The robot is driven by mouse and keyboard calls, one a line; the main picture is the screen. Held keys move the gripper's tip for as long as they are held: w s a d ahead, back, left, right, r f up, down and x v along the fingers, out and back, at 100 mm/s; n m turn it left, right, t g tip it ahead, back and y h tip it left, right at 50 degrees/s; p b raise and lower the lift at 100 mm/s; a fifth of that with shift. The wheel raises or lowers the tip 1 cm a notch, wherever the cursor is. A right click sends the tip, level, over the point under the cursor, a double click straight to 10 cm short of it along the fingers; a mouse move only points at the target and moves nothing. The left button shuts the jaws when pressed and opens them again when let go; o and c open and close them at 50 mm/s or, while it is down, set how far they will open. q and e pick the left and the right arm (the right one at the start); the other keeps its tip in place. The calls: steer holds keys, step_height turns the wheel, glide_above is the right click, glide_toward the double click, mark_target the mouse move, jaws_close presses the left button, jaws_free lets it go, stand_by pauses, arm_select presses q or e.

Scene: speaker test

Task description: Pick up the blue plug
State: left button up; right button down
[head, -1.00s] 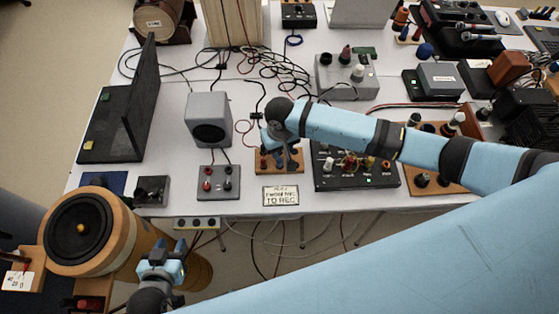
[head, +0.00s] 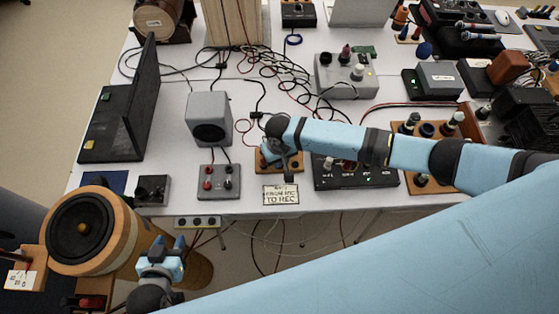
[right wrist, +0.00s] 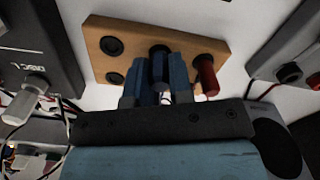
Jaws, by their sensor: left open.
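In the head view my right gripper (head: 282,160) reaches down over a small wooden socket board (head: 292,167) near the table's front edge. In the right wrist view, its two blue fingers (right wrist: 161,66) stand on either side of a dark bluish upright piece (right wrist: 159,72), which looks like the blue plug in the board (right wrist: 205,46). Whether the fingers press on it I cannot tell. A red plug (right wrist: 206,75) stands on the board just right of the fingers. In the head view the gripper and arm hide most of this. My left gripper (head: 170,246) is open and empty below the table's front edge.
A grey speaker (head: 209,118) and a grey terminal box (head: 219,182) stand left of the board. A black mixer box (head: 355,173) is close on its right. A label card (head: 280,195) lies in front. Loose cables (head: 270,75) run behind.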

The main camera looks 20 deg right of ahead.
steer(key=shift+r, duration=0.1)
step_height(320, 180, up, 20)
stand_by(0.6)
step_height(320, 180, up, 4)
steer(key=p, duration=0.5)
stand_by(0.6)
steer(key=shift+d+p, duration=0.15)
steer(key=shift+p, duration=0.15)
